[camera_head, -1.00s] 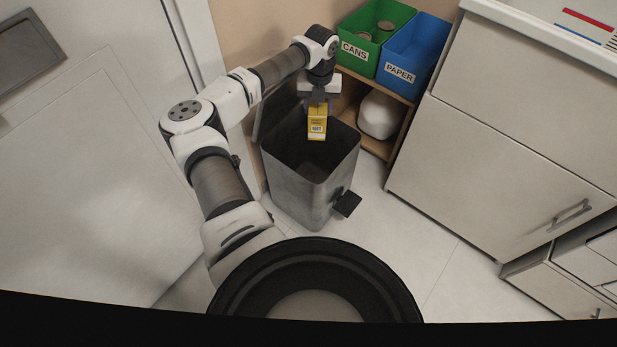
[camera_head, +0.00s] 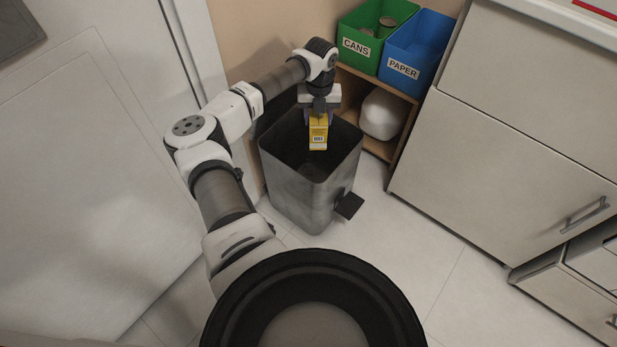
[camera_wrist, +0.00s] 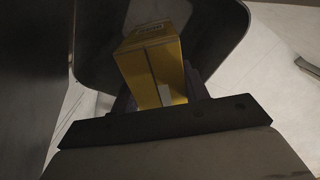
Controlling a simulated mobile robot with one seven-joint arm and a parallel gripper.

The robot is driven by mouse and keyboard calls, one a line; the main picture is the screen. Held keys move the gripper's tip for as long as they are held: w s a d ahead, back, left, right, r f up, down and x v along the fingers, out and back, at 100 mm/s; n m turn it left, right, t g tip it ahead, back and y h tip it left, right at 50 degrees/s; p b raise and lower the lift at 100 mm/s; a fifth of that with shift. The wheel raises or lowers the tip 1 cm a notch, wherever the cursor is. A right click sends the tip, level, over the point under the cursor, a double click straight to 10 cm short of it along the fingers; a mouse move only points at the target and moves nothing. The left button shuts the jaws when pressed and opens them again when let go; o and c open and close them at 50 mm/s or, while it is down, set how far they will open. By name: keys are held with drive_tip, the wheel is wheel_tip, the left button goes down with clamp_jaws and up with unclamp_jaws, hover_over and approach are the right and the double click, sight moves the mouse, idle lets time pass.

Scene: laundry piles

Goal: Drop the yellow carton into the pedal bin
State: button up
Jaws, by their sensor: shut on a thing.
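The yellow carton (camera_head: 318,134) hangs from my gripper (camera_head: 319,112), which is shut on its upper end. It is upright, over the open mouth of the pedal bin (camera_head: 312,205). The bin is grey, with its dark lid (camera_head: 275,108) raised at the back and a black pedal (camera_head: 349,206) at the front right. In the wrist view the carton (camera_wrist: 152,66) sits between the fingers of my gripper (camera_wrist: 158,98). The bin's rim (camera_wrist: 88,84) curves around it there. How far the carton's lower end is below the rim is hard to tell.
A green CANS box (camera_head: 362,47) and a blue PAPER box (camera_head: 408,68) stand on a wooden shelf (camera_head: 376,147) behind the bin. A white rounded container (camera_head: 383,113) sits below them. White cabinets (camera_head: 490,150) stand at right, a white door (camera_head: 90,190) at left. Floor (camera_head: 400,240) is clear at right.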

drive_tip(key=o, duration=1)
drive_tip(key=shift+o, duration=0.2)
